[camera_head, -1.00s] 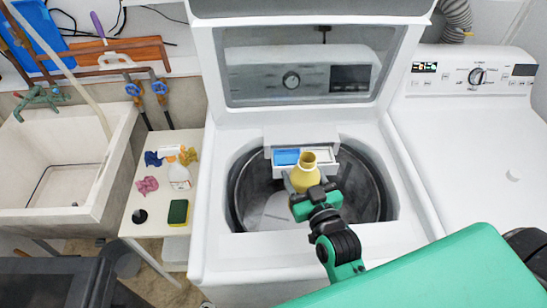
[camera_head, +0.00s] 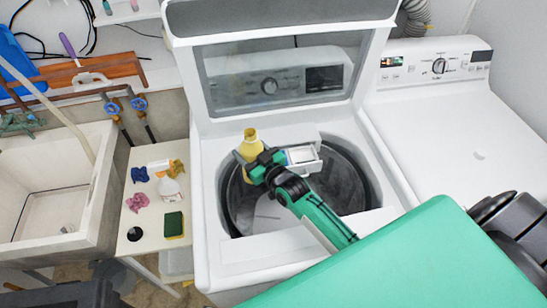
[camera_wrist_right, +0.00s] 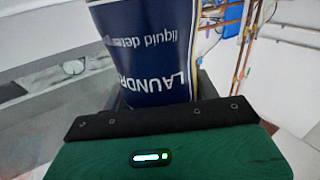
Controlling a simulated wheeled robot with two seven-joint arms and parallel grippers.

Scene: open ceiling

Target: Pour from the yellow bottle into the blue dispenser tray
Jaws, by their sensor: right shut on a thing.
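The yellow bottle (camera_head: 250,144) is held above the left part of the washer's open drum, its neck up and leaning only slightly. My right gripper (camera_head: 262,166) is shut on it. In the right wrist view the bottle's dark blue laundry detergent label (camera_wrist_right: 150,50) fills the space beyond the gripper (camera_wrist_right: 160,118), its print upside down. The dispenser tray (camera_head: 303,156) is pulled out at the back of the drum opening, just right of the bottle. My left gripper is not in view.
The washer's lid (camera_head: 281,83) stands open behind the drum. A sink (camera_head: 60,200) is farther left, a second machine (camera_head: 455,140) at right.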

